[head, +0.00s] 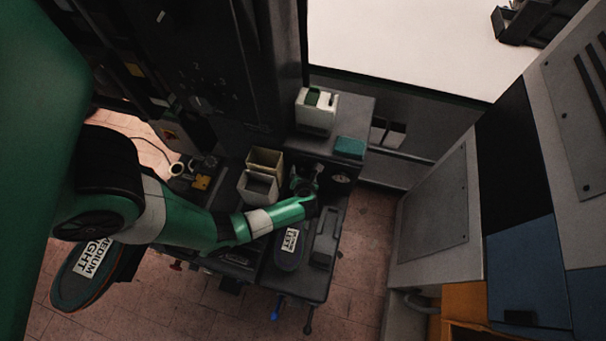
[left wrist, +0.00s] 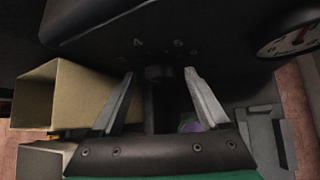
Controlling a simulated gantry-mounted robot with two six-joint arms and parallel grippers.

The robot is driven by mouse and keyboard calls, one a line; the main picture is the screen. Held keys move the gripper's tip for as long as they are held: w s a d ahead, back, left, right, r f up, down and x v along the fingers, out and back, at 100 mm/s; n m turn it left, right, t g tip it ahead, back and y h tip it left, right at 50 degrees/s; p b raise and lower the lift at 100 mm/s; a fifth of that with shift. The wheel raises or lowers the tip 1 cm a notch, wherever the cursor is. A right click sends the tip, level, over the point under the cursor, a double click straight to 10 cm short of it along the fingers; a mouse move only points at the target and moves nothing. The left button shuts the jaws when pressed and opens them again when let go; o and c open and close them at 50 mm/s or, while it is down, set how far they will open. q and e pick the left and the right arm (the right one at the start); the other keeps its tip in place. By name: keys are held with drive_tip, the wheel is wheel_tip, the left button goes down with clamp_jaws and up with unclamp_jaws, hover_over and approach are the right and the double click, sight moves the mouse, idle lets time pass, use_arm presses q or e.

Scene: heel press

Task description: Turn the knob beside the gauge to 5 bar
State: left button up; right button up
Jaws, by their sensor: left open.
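The gauge (left wrist: 298,36) has a white face with a red needle and sits at the upper right of the left wrist view; its reading is too small to make out. It is a dark round shape in the head view (head: 341,177). The dark knob (left wrist: 159,74) is on the black panel to the left of the gauge, with pale digits around it. My left gripper (left wrist: 160,78) is open, its fingertips on either side of the knob with gaps visible. In the head view, my left gripper (head: 308,176) is small and dark beside the gauge. My right gripper is not in view.
Two open bins, one tan (head: 266,160) and one whitish (head: 257,188), stand left of the gripper. A teal block (head: 349,148) and a white box (head: 316,112) sit on the machine above. A labelled shoe sole (head: 290,246) lies below my arm.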

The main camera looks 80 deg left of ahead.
use_arm(q)
clamp_jaws()
idle(0.3)
